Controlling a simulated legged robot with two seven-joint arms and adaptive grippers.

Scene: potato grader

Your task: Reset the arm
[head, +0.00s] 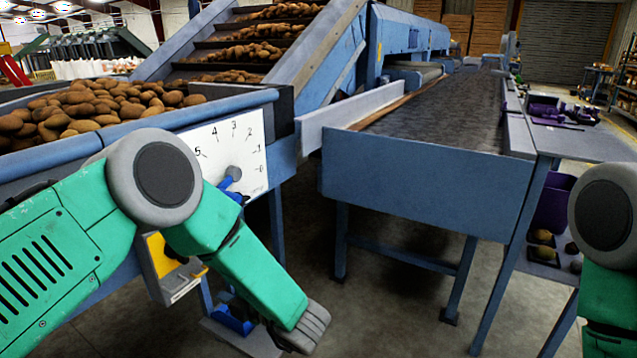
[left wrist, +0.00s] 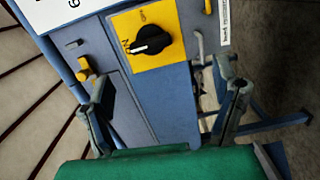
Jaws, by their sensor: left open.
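My left arm comes in from the left in the head view and bends down, its grey end at lower middle; the fingers do not show clearly there. In the left wrist view my left gripper (left wrist: 168,90) is open, its two dark fingers apart with nothing between them touching. Beyond them is a yellow switch panel (left wrist: 172,58) with a black rotary knob (left wrist: 151,41), its white mark turned to the left. The yellow panel (head: 158,252) is partly behind my arm in the head view. My right arm shows only at the right edge, its gripper out of view.
A white numbered dial (head: 205,140) is on the machine's blue frame, beside a bin of potatoes (head: 95,105). An inclined conveyor (head: 240,52) rises behind. A long dark belt table (head: 435,108) stands right of centre. Purple items (head: 560,108) lie on a side table. Floor between machines is open.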

